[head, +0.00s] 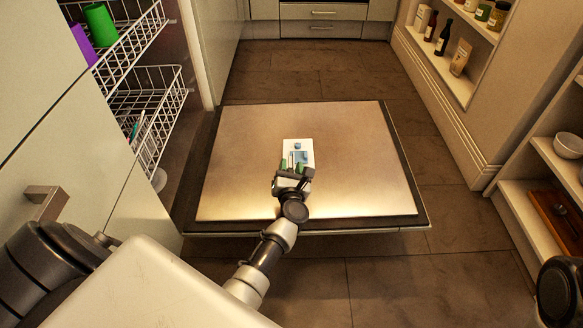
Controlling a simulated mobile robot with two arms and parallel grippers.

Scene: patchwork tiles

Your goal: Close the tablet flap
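The tablet compartment is a small white dispenser (291,146) with blue-grey parts (299,156), set in the inner face of a lowered metal door (355,150). My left gripper (292,167) reaches in from the lower left and is right at the near side of the dispenser, covering its lower part. Its green-tipped fingers point away from me toward the flap. The flap's exact angle, any contact with it, and the finger gap are too small to make out. My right gripper is out of view; only a dark part of my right arm shows at the lower right edge.
White wire racks (148,95) with a green cup (101,25) and a purple cup stand at the left. Open shelves (450,70) with bottles and jars line the right. A bowl (568,145) sits on another shelf. Tiled floor (400,275) is clear around the door.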

